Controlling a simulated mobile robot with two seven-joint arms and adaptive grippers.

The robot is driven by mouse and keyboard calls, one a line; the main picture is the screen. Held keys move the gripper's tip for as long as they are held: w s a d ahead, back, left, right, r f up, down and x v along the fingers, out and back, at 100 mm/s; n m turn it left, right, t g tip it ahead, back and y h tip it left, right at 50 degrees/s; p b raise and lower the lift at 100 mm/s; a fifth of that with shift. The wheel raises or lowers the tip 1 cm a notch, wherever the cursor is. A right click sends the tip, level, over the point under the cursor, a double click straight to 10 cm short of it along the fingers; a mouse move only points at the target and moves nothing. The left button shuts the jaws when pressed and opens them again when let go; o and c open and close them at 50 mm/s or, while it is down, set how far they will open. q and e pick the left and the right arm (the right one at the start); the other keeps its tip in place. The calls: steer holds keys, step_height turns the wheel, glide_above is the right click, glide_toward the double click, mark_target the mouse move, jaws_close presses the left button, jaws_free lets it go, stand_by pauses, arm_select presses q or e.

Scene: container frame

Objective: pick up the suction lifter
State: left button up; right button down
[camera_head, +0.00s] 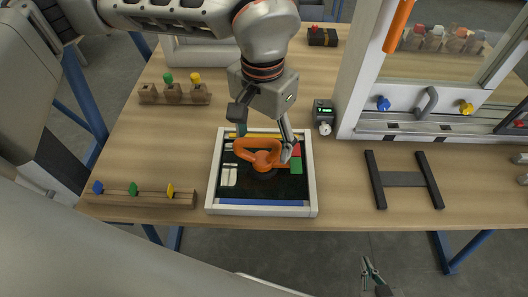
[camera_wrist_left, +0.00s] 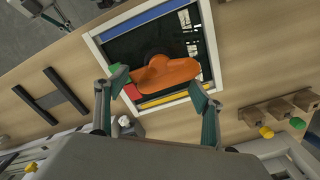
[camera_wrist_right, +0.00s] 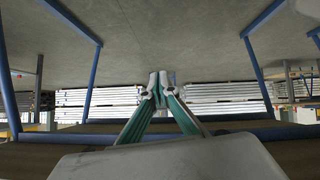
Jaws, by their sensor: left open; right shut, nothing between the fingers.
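The orange suction lifter (camera_head: 262,158) stands on the dark glass panel inside a white frame (camera_head: 311,180) on the wooden table. It also shows in the left wrist view (camera_wrist_left: 168,76), between the fingers. My left gripper (camera_head: 262,140) is open above the lifter, one finger on each side of its handle. In the left wrist view the left gripper (camera_wrist_left: 158,88) spans the lifter's length; whether a finger touches it I cannot tell. My right gripper (camera_head: 371,268) is shut and empty, low in front of the table. Its fingertips meet in the right wrist view (camera_wrist_right: 159,88).
A black H-shaped stand (camera_head: 403,180) lies right of the frame. A wooden strip with coloured clips (camera_head: 140,199) and a wooden block with coloured knobs (camera_head: 174,94) are at left. A small display device (camera_head: 323,112) and a white window frame (camera_head: 350,100) stand behind right.

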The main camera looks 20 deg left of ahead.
mark_target(262, 159)
arm_select(q)
steer(key=shift+f, duration=1.1)
step_height(262, 159, down, 4)
steer(key=shift+s+a+f, duration=0.1)
steer(key=shift+f, duration=0.35)
arm_select(e)
steer(key=shift+w+d+r, duration=0.2)
steer(key=shift+w+d, duration=0.05)
steer(key=shift+w, duration=0.45)
arm_select(q)
steer(key=c, duration=1.7)
arm_select(e)
steer(key=shift+s+a+f, duration=0.1)
steer(key=shift+s+f, duration=0.1)
steer(key=shift+s, duration=0.25)
arm_select(q)
steer(key=shift+r, duration=0.15)
